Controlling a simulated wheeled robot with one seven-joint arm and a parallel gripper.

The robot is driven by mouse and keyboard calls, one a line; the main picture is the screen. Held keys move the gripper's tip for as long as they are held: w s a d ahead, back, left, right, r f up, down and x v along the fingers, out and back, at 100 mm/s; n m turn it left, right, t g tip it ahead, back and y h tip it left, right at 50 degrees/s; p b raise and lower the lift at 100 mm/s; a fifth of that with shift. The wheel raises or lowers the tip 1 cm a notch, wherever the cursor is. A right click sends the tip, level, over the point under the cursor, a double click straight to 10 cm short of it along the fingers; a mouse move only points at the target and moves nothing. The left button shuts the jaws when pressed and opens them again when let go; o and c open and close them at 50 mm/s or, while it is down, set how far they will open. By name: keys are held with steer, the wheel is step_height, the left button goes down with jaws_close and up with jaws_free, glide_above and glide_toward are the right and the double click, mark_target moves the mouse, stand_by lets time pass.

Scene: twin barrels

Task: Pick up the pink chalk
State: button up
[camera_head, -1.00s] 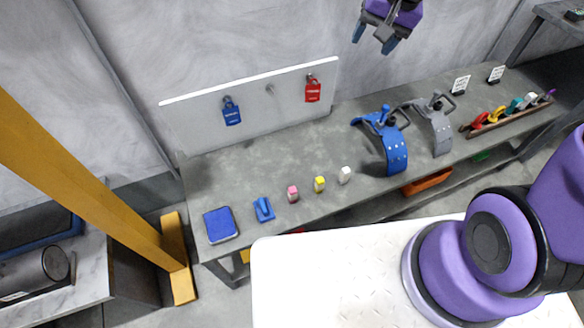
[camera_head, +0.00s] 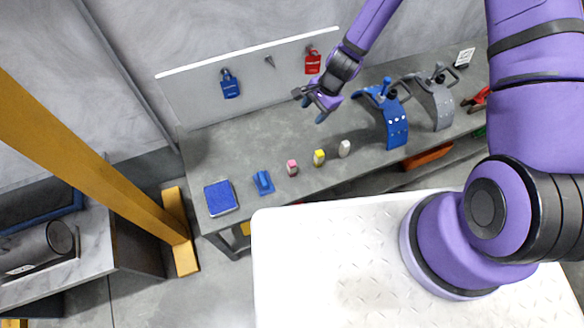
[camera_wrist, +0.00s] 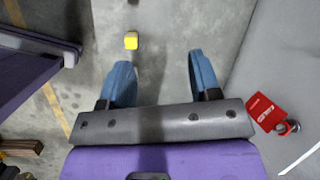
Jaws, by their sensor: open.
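The pink chalk (camera_head: 292,167) stands on the grey workbench (camera_head: 240,160), between a blue object and the yellow chalk (camera_head: 319,157). The white chalk (camera_head: 344,148) stands to the right of the yellow one. My gripper (camera_head: 309,105) is open and empty, above the bench and behind the chalks, in front of the white board. In the wrist view my gripper's two blue fingers (camera_wrist: 158,85) are spread apart with bare bench between them. The yellow chalk (camera_wrist: 131,40) shows beyond the left finger there. The pink chalk cannot be made out in the wrist view.
A blue pad (camera_head: 220,197) and a blue block (camera_head: 263,183) lie left of the pink chalk. Blue (camera_head: 392,115) and grey (camera_head: 435,98) clamp-like pieces stand to the right. Blue (camera_head: 230,84) and red (camera_head: 312,62) padlocks hang on the board behind. A yellow post (camera_head: 90,165) rises at left.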

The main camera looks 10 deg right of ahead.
mark_target(292, 163)
steer(key=s+a+f+m, duration=0.1)
steer(key=s+f, duration=0.1)
steer(key=f, duration=0.3)
steer(key=s+a+f+m, duration=0.1)
steer(key=s+a+f, duration=0.1)
steer(key=f, duration=0.4)
steer(key=s+a+f+m+g, duration=0.1)
steer(key=s+a+f, duration=0.1)
steer(key=f, duration=0.3)
steer(key=shift+s+a+f, duration=0.15)
steer(key=shift+a, duration=0.05)
steer(key=shift+w+a+x, duration=0.1)
steer(key=shift+a+x, duration=0.05)
steer(key=shift+x, duration=1.2)
steer(key=shift+w+a+x, duration=0.15)
steer(key=shift+x, duration=1.25)
steer(key=c, duration=1)
